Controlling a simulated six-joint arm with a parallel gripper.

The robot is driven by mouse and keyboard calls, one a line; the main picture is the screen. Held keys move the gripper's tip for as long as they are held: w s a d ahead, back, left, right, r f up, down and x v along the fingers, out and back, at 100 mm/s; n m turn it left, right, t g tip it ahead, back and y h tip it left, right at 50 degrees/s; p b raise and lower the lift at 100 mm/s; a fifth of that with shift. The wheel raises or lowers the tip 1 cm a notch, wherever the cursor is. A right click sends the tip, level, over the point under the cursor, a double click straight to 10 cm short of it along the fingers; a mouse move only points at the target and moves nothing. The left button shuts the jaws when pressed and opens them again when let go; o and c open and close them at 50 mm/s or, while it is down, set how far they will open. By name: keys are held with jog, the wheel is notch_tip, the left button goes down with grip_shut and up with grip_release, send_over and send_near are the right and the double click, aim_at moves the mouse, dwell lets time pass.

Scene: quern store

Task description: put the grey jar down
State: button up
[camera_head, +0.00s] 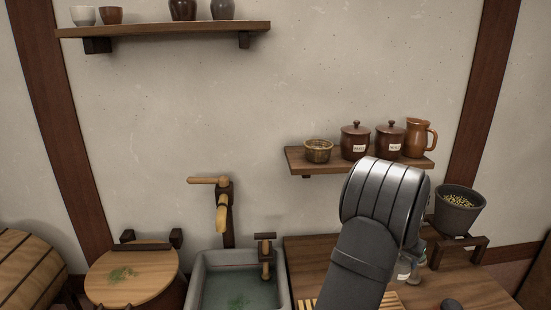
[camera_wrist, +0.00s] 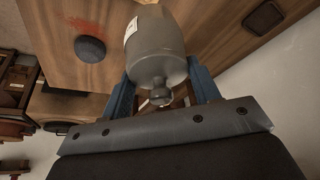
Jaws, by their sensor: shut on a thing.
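The grey jar (camera_wrist: 156,48) has a small knob on its lid and a white label on its side. It fills the top middle of the wrist view. My gripper (camera_wrist: 163,88) has its blue fingers shut on it, one on each side, with the lid knob towards my wrist. The wooden counter (camera_wrist: 220,22) shows behind the jar; I cannot tell whether the jar touches it. In the head view my arm hides most of the gripper area, and a small greyish labelled part, probably the jar (camera_head: 404,270), shows at its right edge.
A dark round object (camera_wrist: 90,49) lies on the counter near a red stain. A pot of grain (camera_head: 457,212) stands on a small wooden stand (camera_head: 463,243) at right. A basin of water (camera_head: 238,288) is to the left. A wall shelf (camera_head: 300,160) holds several vessels.

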jog(key=w+a+f+n+t+y, duration=0.2)
jog(key=a+n, duration=0.8)
jog(key=a, duration=2.8)
jog(key=w+a+f+y, duration=0.1)
jog(key=w+a+f, duration=0.1)
jog(key=a+f, duration=0.4)
notch_tip(320, 180, up, 16)
jog(key=a, duration=0.1)
jog(key=s+d+m+g+h, duration=0.1)
jog(key=s+d+m, duration=0.2)
jog(key=d, duration=0.9)
jog(key=s+d+m+h, duration=0.1)
jog(key=s+d+m, duration=0.25)
jog(key=d, duration=0.85)
jog(key=s+d+m+g+h, duration=0.15)
jog(key=s+d+m, duration=0.35)
jog(key=s+d, duration=1.25)
jog(key=shift+w+a+f, duration=0.4)
jog(key=shift+w+f, duration=1.5)
jog(key=shift+f, duration=0.75)
jog(key=shift+w+a+f, duration=0.4)
jog(key=shift+w+f, duration=1.5)
jog(key=shift+f, duration=0.8)
jog(key=shift+w+a+f, duration=0.4)
jog(key=shift+w+f, duration=1.5)
jog(key=shift+f, duration=0.75)
